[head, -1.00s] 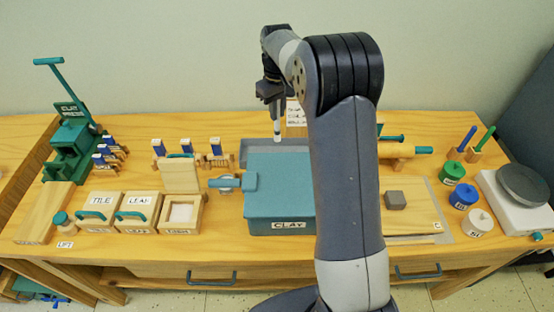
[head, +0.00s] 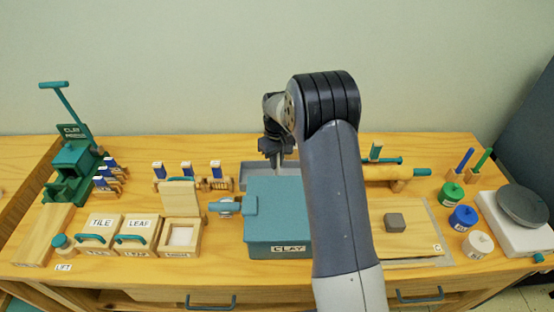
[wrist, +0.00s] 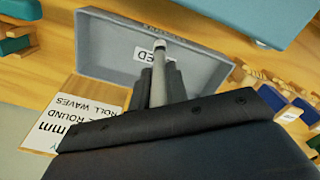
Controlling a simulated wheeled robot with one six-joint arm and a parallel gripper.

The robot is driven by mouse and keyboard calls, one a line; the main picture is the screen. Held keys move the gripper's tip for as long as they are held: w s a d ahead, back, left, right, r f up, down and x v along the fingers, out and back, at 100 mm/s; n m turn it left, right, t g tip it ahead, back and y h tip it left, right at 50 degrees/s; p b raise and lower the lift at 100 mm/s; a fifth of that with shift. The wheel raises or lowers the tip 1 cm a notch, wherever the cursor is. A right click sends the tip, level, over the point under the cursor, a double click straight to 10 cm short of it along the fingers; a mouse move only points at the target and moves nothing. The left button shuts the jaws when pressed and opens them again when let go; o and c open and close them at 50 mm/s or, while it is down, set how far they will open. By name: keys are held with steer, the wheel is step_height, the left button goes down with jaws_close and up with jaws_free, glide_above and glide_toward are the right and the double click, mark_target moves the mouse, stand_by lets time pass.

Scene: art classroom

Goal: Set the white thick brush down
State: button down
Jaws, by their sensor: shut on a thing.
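The white thick brush (wrist: 159,65) is held between the fingers of my gripper (wrist: 160,88), its pale shaft pointing down at the grey tray (wrist: 105,40). In the wrist view its end overlaps the tray's floor beside a white label ending in "ED". I cannot tell whether it touches the floor. In the head view my gripper (head: 276,150) is low over the same tray (head: 250,168), behind the teal clay box.
The teal CLAY box (head: 278,215) stands just in front of the tray. A printed card (wrist: 75,115) lies beside the tray. Small stands with blue-topped tools (head: 187,170) are to the left. A rolling pin (head: 395,172) lies to the right.

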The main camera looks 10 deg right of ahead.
steer(key=shift+f, duration=0.25)
steer(key=c, duration=1.4)
jaws_free()
steer(key=shift+r, duration=0.1)
step_height(320, 180, up, 12)
steer(key=shift+r+b, duration=0.2)
steer(key=shift+b, duration=0.35)
